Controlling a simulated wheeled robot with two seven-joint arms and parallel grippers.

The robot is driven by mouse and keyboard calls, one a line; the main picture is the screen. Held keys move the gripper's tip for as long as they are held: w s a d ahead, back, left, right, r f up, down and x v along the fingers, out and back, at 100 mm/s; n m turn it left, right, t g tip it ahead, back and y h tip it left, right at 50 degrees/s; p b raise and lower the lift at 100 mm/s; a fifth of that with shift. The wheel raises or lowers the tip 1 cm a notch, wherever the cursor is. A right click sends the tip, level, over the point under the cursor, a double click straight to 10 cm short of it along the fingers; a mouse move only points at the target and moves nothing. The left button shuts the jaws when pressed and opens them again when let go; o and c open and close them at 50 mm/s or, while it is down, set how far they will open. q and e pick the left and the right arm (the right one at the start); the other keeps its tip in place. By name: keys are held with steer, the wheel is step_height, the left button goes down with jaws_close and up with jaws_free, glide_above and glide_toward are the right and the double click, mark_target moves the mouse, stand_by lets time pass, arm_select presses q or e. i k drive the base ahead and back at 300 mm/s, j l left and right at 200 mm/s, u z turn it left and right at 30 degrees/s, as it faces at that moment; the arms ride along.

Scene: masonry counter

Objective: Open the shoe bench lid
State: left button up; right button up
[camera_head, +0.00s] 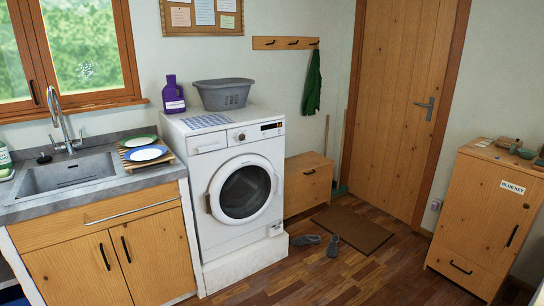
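A low wooden box, which looks like the shoe bench (308,190), stands against the back wall between the washing machine and the door. Its flat top, the lid (306,163), looks shut. A small dark handle shows near the top of its front face. The washing machine hides its left part. Neither of my grippers is in view.
The washing machine (215,166) stands left of the bench. A brown doormat (352,229) and grey shoes (305,240) lie on the floor in front. A wooden cabinet (480,215) stands at the right. The wooden door (405,100) is shut. Floor is clear at the centre bottom.

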mark_target(296, 167)
steer(key=i+l+z, duration=0.2)
steer(key=i, duration=0.4)
steer(key=i+j+z, duration=0.2)
steer(key=i, duration=0.45)
steer(key=i+z, duration=0.2)
steer(key=i, duration=0.4)
steer(key=i+j+z, duration=0.2)
steer(key=i, duration=0.4)
steer(key=i+z, duration=0.1)
steer(key=i, duration=1)
steer(key=i+j, duration=0.15)
steer(key=i, duration=0.9)
steer(key=i+l+z, duration=0.05)
